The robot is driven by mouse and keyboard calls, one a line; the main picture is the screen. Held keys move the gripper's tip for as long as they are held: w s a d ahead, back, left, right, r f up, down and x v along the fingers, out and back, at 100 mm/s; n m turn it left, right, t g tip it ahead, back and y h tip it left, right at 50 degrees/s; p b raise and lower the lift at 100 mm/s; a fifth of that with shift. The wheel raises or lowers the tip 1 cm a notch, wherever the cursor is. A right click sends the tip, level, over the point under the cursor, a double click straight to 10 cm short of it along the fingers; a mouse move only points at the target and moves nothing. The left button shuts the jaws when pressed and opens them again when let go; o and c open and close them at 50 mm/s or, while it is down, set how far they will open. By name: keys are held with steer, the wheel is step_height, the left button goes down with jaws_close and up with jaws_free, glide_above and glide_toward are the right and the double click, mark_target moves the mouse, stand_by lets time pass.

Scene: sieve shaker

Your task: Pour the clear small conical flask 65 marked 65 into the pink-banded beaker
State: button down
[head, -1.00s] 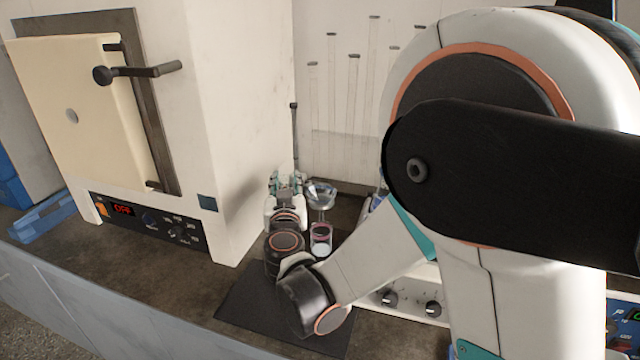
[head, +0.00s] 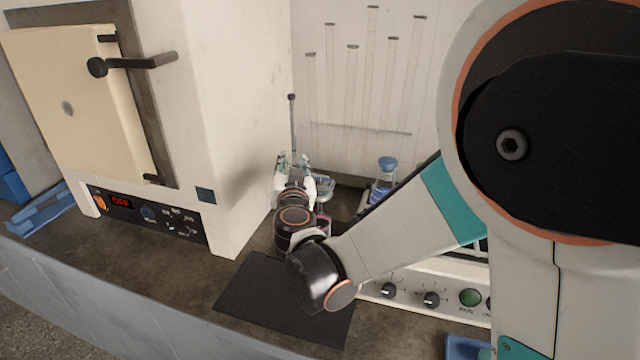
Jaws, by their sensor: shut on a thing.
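My gripper (head: 293,162) points away from the head camera, at the back of the bench beside the white furnace wall. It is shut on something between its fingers. This fits the small conical flask, but the hand hides it and no 65 mark can be read. The pink-banded beaker (head: 323,224) stands on the bench just right of my wrist. Only a strip of it shows, with some pink; the hand covers the rest. I cannot tell how the flask is tilted or whether anything flows.
A clear glass bowl or funnel (head: 324,188) shows just right of the gripper. A thin dark rod (head: 293,125) rises behind it. A blue-capped bottle (head: 386,178) stands farther right. A black mat (head: 270,300) lies clear in front. A furnace (head: 235,120) bounds the left side.

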steer(key=shift+w+d+r+m+p, duration=0.1)
steer(key=shift+d+r+m+p, duration=0.65)
steer(key=shift+r+m, duration=0.2)
steer(key=d+m, duration=0.1)
steer(key=d+m+p, duration=0.1)
steer(key=m, duration=0.1)
steer(key=shift+w+d+m, duration=0.15)
steer(key=shift+d+m, duration=0.1)
steer(key=shift+d, duration=0.1)
steer(key=shift+d+f+m, duration=0.15)
steer(key=shift+f+m, duration=0.25)
steer(key=shift+m, duration=0.1)
steer(key=shift+r, duration=0.15)
steer(key=shift+m+g+y, duration=0.3)
steer(key=shift+m+y, duration=0.1)
steer(key=shift+m, duration=0.3)
steer(key=shift+m+p, duration=0.35)
steer(key=shift+m, duration=0.45)
steer(key=shift+d+f+m+y+b, duration=0.15)
steer(key=shift+f+m+y+b, duration=0.15)
steer(key=shift+f+m, duration=0.35)
